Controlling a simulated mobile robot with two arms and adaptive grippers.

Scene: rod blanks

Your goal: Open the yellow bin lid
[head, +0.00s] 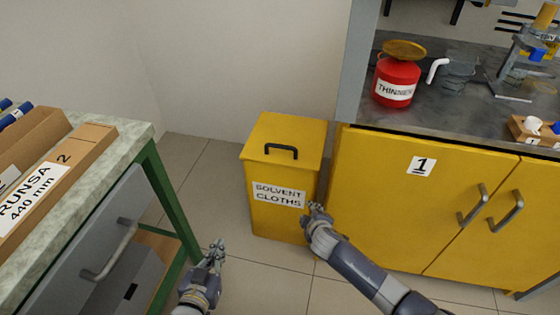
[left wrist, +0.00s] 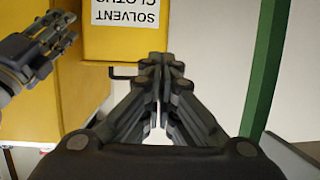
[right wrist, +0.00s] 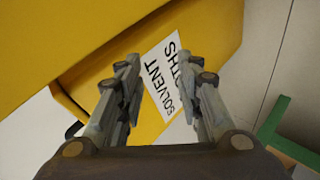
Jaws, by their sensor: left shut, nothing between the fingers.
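The yellow bin (head: 262,212) stands on the floor with a "SOLVENT CLOTHS" label on its front. Its lid (head: 265,133) is down, with a black handle (head: 281,152) on top. My left gripper (head: 217,246) is shut and empty, low in front of the bin and to its left; its closed fingers also show in the left wrist view (left wrist: 160,65). My right gripper (head: 316,208) is at the bin's front right edge, beside the label and below the lid. In the right wrist view its fingers (right wrist: 166,72) are apart, with the label (right wrist: 160,75) beyond them.
A yellow cabinet (head: 375,190) marked 1 stands close to the bin's right, with a red thinner can (head: 397,77) on its top. A green-legged workbench (head: 172,195) is at the left. Tiled floor (head: 205,178) is clear between bench and bin.

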